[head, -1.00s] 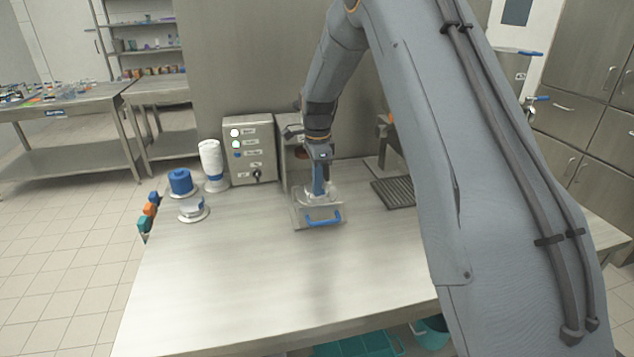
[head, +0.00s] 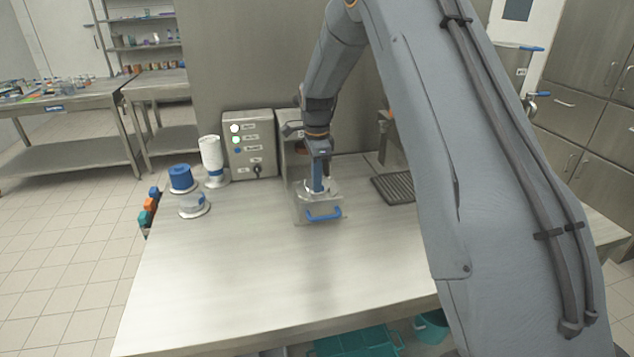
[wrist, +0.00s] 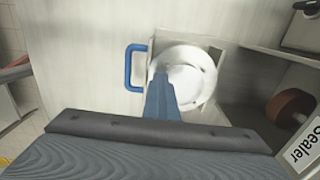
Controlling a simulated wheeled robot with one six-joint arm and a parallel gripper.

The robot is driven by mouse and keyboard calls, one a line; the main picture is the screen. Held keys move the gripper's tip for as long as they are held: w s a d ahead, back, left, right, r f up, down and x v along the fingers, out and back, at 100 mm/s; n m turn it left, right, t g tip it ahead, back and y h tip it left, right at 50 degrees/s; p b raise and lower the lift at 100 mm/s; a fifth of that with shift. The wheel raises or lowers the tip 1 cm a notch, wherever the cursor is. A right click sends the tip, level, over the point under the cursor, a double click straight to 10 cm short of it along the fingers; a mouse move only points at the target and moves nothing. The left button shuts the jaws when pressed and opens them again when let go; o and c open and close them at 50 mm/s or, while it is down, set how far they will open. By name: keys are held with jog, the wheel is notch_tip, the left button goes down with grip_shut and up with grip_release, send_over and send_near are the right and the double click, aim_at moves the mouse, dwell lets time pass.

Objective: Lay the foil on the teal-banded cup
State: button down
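My gripper (head: 318,190) points down over the pulled-out tray (head: 304,216) of the sealer, with its blue fingers at a pale round disc (head: 329,186). In the wrist view the fingertips (wrist: 160,74) overlap the left part of this bright silvery disc (wrist: 196,83), which looks like foil. The fingers look close together, but I cannot tell whether they grip its edge. No teal band shows, and any cup below the disc is hidden. A round holder with a pale top (head: 194,206) stands on the table at left.
A blue cylinder (head: 181,178), a white stack (head: 212,158) and a control box (head: 250,145) stand at the left back. The tray's blue handle (head: 323,214) faces the front. A dark grate (head: 394,188) lies right of the tray. The table front (head: 260,280) is clear.

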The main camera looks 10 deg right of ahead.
jog(key=shift+f, duration=0.1)
dwell(0.5)
jog(key=c, duration=2.5)
grip_release()
jog(key=o, duration=0.5)
notch_tip(320, 180, up, 8)
jog(key=b, duration=0.2)
jog(key=shift+f+b, duration=0.1)
jog(key=shift+b, duration=0.25)
